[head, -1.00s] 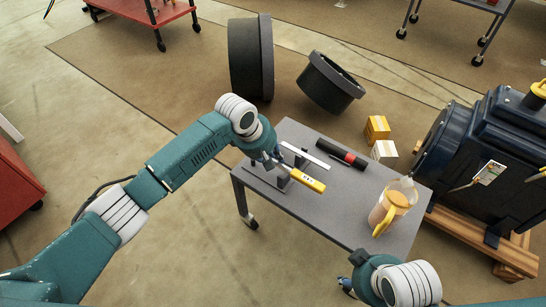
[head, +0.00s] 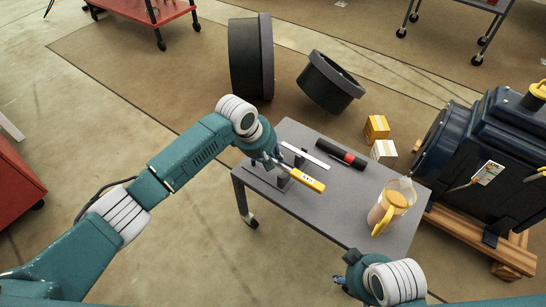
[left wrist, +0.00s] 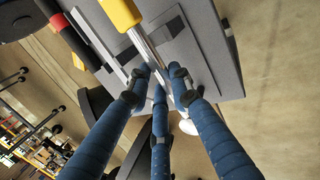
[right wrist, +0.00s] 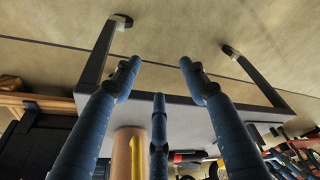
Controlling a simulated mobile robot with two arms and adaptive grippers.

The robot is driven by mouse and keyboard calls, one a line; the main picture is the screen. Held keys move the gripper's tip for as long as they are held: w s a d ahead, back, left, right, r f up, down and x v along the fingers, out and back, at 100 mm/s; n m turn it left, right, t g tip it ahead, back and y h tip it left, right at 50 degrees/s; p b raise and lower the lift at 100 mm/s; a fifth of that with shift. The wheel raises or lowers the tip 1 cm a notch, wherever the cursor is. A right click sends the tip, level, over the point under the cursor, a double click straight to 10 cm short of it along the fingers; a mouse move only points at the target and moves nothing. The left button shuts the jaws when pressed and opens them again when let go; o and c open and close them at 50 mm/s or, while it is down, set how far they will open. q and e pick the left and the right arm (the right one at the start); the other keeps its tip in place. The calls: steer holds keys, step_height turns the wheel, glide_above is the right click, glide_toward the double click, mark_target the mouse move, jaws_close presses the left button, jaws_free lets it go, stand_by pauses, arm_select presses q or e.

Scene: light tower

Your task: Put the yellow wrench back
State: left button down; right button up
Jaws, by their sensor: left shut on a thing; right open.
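The yellow wrench (head: 308,181) has a yellow handle with a small label. My left gripper (head: 273,161) is shut on its metal shaft, near the left end of the grey table (head: 345,222). In the left wrist view the shaft (left wrist: 148,48) runs from the yellow handle (left wrist: 120,12) down between the fingers (left wrist: 165,85). The wrench appears to be just above the table; I cannot tell whether it touches. A dark grey block or holder lies by the shaft, partly hidden. My right gripper (right wrist: 160,75) is open and empty, off the table's front edge.
A flat metal bar (head: 306,157) and a black-and-red tool (head: 341,153) lie behind the wrench. A jug with a yellow handle (head: 389,208) stands at the table's right end. Two boxes (head: 376,128), black rings (head: 330,84) and a dark blue machine (head: 480,145) are beyond.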

arm_select(q)
steer(key=shift+r, duration=0.1)
arm_select(e)
steer(key=shift+f, duration=0.2)
arm_select(q)
steer(key=shift+f, duration=0.2)
arm_select(e)
steer(key=shift+w+d, duration=0.1)
arm_select(q)
steer(key=shift+f, duration=1.2)
steer(key=c, duration=1.5)
jaws_free()
steer(key=shift+f, duration=0.1)
arm_select(e)
steer(key=shift+f, duration=0.45)
steer(key=shift+a, duration=0.2)
